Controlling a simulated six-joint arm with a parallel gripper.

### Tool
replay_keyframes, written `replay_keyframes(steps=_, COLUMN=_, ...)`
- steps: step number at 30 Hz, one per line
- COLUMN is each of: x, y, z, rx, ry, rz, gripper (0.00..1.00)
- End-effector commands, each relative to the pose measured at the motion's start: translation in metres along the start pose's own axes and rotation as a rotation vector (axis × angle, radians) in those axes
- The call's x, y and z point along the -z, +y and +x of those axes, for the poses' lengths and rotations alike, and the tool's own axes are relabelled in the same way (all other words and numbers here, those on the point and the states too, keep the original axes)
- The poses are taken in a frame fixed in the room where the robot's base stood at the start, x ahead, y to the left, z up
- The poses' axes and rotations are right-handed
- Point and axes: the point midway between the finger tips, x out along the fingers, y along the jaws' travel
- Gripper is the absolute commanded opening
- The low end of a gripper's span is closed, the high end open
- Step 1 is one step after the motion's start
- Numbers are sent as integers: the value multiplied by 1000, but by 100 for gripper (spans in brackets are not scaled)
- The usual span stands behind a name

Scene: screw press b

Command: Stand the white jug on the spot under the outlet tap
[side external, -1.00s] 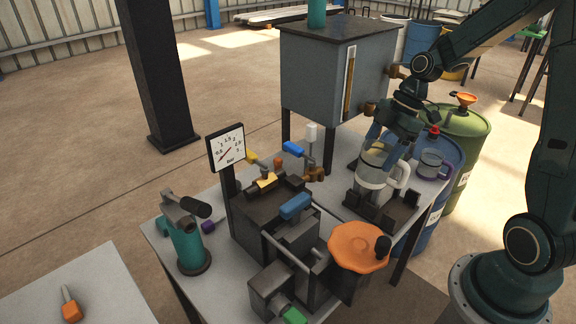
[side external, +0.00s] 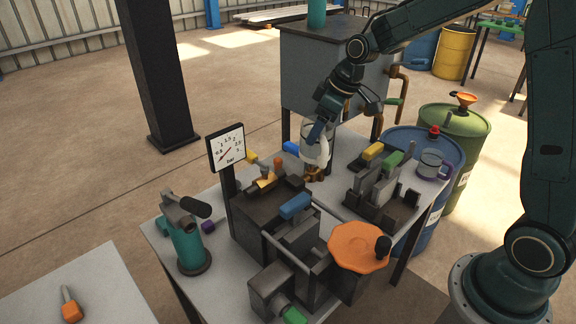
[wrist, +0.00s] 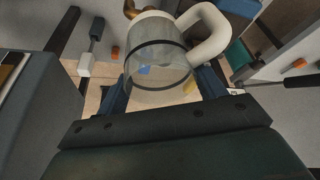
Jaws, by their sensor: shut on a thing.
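My gripper (side external: 320,128) is shut on the white jug (side external: 315,150) and holds it upright or nearly so beside the press. In the wrist view the jug (wrist: 158,62), with its clear wall, dark band and white handle (wrist: 212,32), sits between my two blue fingers (wrist: 164,92). A brass tap-like fitting (side external: 314,174) on the press shows close by the jug's lower part; I cannot tell whether they touch. It appears at the top of the wrist view (wrist: 133,9). The spot under the outlet tap cannot be made out.
The press (side external: 275,215) with an orange handwheel (side external: 358,247) and a gauge (side external: 226,147) stands left of and nearer than the jug. A dark rack (side external: 382,207) with yellow- and green-handled pieces stands right of it. The grey tank (side external: 300,80) is behind. A clear cup (side external: 432,163) is far right.

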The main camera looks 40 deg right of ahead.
Motion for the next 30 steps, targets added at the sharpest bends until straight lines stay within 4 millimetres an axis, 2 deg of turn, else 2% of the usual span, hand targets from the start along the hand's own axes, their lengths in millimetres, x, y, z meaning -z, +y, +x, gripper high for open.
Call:
replay_keyframes(steps=3, x=5, y=-14, z=4, rx=-25, ry=-3, rz=64, gripper=45)
replay_keyframes(steps=9, x=9, y=-24, z=7, rx=-54, ry=-3, rz=135, gripper=45)
replay_keyframes(steps=22, x=10, y=-27, z=9, rx=-73, ry=-7, rz=184, gripper=45)
replay_keyframes(steps=30, x=10, y=-27, z=10, rx=-143, ry=-21, rz=359, gripper=45)
